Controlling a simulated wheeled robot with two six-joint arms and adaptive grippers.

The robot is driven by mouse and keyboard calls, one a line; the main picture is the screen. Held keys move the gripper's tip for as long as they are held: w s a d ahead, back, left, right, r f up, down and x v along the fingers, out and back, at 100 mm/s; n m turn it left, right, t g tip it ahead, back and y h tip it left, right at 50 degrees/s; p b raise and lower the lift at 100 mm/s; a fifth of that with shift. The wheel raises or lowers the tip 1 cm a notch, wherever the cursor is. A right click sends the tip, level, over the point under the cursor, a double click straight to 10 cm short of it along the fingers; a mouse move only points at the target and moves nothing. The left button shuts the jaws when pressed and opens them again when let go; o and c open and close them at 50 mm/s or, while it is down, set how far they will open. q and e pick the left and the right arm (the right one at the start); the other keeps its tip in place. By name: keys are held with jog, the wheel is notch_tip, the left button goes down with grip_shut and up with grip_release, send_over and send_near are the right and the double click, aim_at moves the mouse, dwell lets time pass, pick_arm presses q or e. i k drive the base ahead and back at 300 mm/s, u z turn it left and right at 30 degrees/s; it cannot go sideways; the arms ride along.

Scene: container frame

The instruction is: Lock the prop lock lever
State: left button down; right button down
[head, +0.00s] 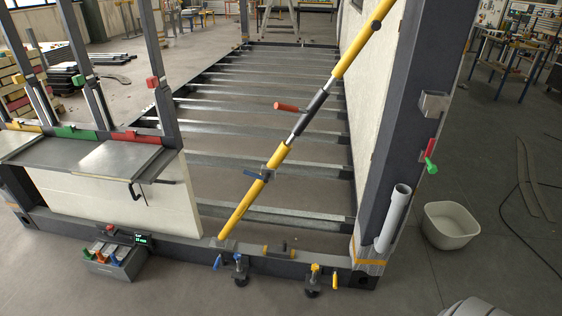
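A yellow diagonal prop (243,207) runs from the front beam of the frame up to the upper right. A dark sleeve and bare metal sections show along its middle. A red-handled lever (288,107) sticks out to the left from the sleeve, roughly crosswise to the prop. A small blue lever (254,175) sits lower, at a collar on the prop. I cannot tell from this view which one is the lock lever, or whether either is locked.
A dark post (404,120) with a red and green handle (431,158) stands right of the prop. A white tub (450,225) is on the floor beside it. A grey toolbox (115,260) and blue and yellow clamps (312,280) are at the front beam. Open floor lies in front.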

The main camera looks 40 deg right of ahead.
aim_at(266, 180)
jog(key=z, duration=0.75)
jog(key=i, duration=0.75)
jog(key=z, duration=1.15)
jog(key=i, duration=0.2)
jog(key=z, duration=0.25)
